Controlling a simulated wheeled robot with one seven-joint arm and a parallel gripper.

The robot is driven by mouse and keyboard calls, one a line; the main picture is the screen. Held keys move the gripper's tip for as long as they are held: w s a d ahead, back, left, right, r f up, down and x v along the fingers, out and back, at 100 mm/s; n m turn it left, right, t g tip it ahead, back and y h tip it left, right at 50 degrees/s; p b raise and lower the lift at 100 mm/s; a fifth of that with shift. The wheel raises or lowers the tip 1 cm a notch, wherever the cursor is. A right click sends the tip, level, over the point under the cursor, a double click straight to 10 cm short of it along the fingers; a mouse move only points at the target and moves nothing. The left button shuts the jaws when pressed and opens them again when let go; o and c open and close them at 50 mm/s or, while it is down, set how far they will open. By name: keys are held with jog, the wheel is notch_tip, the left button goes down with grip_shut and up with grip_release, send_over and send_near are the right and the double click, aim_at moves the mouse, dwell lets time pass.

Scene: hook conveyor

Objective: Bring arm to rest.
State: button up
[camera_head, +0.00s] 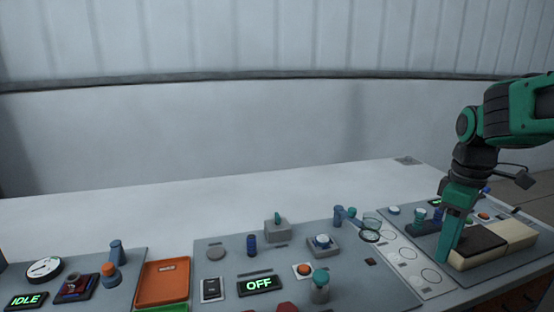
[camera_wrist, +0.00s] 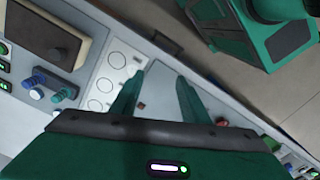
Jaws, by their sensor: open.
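My arm, green and black, reaches in from the right edge of the head view. My gripper (camera_head: 447,248) points down over the right end of the bench, beside a cream box with a dark top (camera_head: 480,243) as seen there. Whether it touches the box cannot be told from this view. In the wrist view, the two green fingers of my gripper (camera_wrist: 160,82) are apart, with nothing between them. The cream-framed box with a dark face (camera_wrist: 42,32) shows at the upper left of the wrist view.
The rear white bench top (camera_head: 200,208) is clear.

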jog(key=s+d+f+m, duration=0.2)
jog(key=s+f+m, duration=0.1)
jog(key=s+m, duration=0.4)
jog(key=s+d+f+m, duration=0.2)
jog(key=s+m, duration=0.5)
jog(key=s, duration=0.5)
jog(key=shift+s+f, duration=0.2)
jog(key=shift+f, duration=0.55)
jog(key=shift+w+f, duration=0.25)
jog(key=shift+w, duration=0.4)
